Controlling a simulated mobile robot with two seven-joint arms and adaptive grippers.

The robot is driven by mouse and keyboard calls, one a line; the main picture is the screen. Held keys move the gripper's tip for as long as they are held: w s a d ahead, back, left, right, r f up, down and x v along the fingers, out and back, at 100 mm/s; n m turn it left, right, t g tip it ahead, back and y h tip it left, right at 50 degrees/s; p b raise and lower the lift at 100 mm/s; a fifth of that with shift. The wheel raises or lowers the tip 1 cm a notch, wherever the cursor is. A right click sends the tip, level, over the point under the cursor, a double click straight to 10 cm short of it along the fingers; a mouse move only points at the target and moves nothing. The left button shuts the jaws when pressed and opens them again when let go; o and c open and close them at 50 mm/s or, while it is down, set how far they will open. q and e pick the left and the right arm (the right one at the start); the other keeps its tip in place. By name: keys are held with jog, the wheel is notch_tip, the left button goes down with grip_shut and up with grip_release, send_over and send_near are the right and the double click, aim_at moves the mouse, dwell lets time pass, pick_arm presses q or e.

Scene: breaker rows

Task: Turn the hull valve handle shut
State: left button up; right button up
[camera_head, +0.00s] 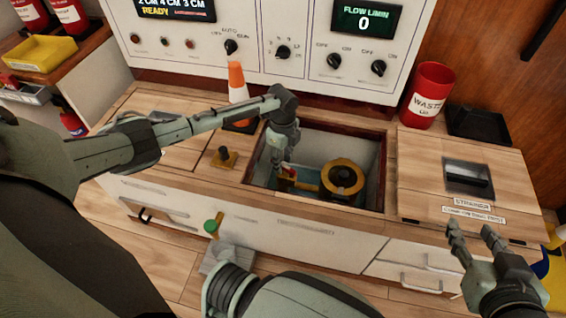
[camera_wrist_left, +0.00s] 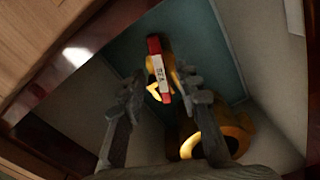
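The valve handle is a red bar with a white label in the left wrist view (camera_wrist_left: 155,48), low in an open well in the counter. A yellow valve body lies under it. In the head view only a small red part of the handle (camera_head: 288,173) shows beside my left gripper (camera_head: 284,164), which reaches down into the well. In the left wrist view my left gripper (camera_wrist_left: 158,82) is open, its fingers on either side of the handle's near end. I cannot tell whether they touch it. My right gripper (camera_head: 475,232) is open and empty at the counter's right front.
A yellow round housing (camera_head: 342,165) stands in the well right of the handle. The well's wooden rim (camera_head: 384,175) surrounds my left gripper. An orange cone (camera_head: 237,82), a red waste bin (camera_head: 428,95) and a strainer hatch (camera_head: 467,176) are nearby. A green-ended lever (camera_head: 211,226) sticks out in front.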

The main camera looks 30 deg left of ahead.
pick_arm(q)
jog(key=shift+f, duration=0.4)
pick_arm(e)
jog(key=shift+w+a+r, duration=0.2)
jog(key=shift+a+r, duration=0.15)
pick_arm(q)
jog(key=shift+c, duration=0.3)
grip_shut()
